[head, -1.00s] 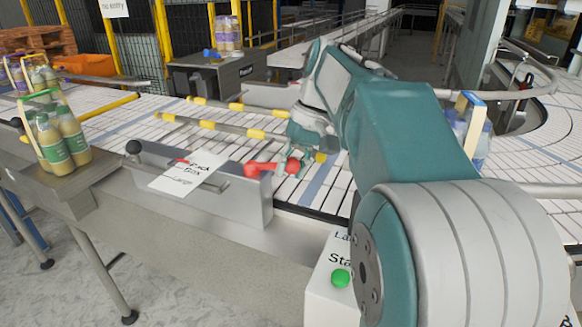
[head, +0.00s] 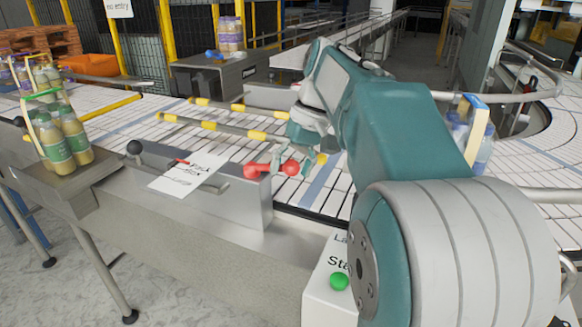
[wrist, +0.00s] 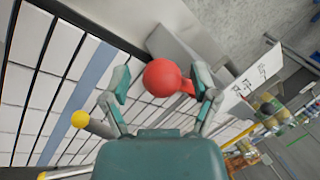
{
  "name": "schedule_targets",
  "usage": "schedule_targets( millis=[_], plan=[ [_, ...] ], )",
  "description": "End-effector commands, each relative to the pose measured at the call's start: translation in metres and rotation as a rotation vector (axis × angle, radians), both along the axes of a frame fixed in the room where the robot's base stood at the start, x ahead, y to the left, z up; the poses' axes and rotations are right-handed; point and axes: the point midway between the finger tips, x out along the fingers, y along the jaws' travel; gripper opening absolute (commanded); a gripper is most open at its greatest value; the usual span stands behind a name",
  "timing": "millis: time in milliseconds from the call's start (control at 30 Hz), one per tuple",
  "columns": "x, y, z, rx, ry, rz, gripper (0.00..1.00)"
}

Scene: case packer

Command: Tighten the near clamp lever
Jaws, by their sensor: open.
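The near clamp lever is a red lever (head: 256,171) on top of the metal guide plate beside the conveyor. Its arm ends in a round red ball knob (head: 290,168). In the wrist view the ball knob (wrist: 162,77) sits between the two fingers of my gripper (wrist: 162,88), with gaps visible on both sides. The fingers are open and do not look closed on the knob. In the head view my gripper (head: 296,158) is at the knob, and my arm hides part of it.
A paper sign (head: 188,174) and a black knob (head: 134,147) are on the guide plate. Yellow-tipped rods (head: 215,126) reach over the white conveyor beside my gripper. Bottles (head: 62,140) stand at the left. A box with a green button (head: 339,281) stands in front.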

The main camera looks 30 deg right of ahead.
Motion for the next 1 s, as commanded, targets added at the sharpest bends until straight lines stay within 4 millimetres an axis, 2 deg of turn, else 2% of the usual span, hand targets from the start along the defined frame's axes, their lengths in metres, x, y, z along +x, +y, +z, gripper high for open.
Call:
schedule_targets(
  millis=[233,500,700,1000],
  plan=[
    [0.0,-0.003,0.006,0.0,0.002,0.0,0.77],
    [-0.001,-0.018,0.046,-0.001,0.0,-0.001,0.77],
    [-0.002,-0.024,0.065,0.0,0.002,-0.002,0.77],
    [-0.002,-0.026,0.069,0.0,0.001,-0.001,0.77]
  ],
)
